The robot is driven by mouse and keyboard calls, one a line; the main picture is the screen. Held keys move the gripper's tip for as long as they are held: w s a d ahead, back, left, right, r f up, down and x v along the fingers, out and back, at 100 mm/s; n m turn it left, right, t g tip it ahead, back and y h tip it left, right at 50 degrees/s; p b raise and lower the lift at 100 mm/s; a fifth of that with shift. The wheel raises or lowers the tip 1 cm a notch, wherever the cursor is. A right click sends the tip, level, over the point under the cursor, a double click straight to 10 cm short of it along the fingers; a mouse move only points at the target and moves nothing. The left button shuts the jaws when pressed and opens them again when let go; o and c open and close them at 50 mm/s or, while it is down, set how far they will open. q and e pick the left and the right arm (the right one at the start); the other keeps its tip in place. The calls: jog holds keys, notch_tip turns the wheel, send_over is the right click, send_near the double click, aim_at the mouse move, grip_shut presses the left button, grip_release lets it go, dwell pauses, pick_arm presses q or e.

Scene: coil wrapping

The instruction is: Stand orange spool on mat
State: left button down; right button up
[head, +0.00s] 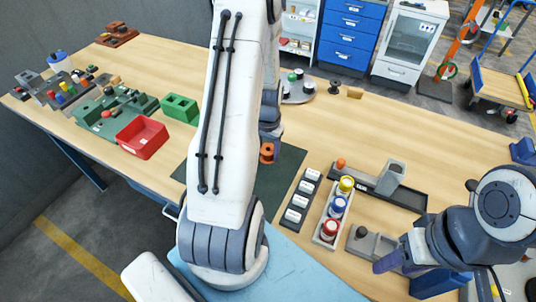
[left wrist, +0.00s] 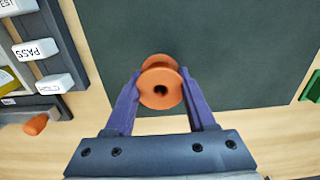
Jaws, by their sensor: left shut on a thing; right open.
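The orange spool (head: 267,152) is held between the two purple fingers of my left gripper (left wrist: 161,92). In the left wrist view the spool (left wrist: 160,86) shows its round end with the dark centre hole toward the camera, and a second flange behind it. The dark green mat (head: 285,172) lies on the wooden table; in the left wrist view the mat (left wrist: 225,45) fills the area behind the spool. I cannot tell whether the spool touches the mat. My left arm hides part of the mat in the head view. My right gripper (head: 385,262) is open at the lower right, partly hidden.
Right of the mat stand a dark rack with white labelled blocks (head: 299,201) and a tray with yellow, blue and red spools (head: 330,229). A grey stand (head: 385,182) is beyond.

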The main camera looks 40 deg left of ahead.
pick_arm(q)
notch_tip(320, 180, down, 2)
jog(key=shift+f, duration=0.25)
jog(key=shift+f, duration=0.2)
jog(key=shift+c, duration=1.1)
grip_release()
jog(key=shift+r, duration=0.15)
jog(key=shift+r, duration=0.2)
notch_tip(320, 180, up, 12)
jog(key=b, duration=0.1)
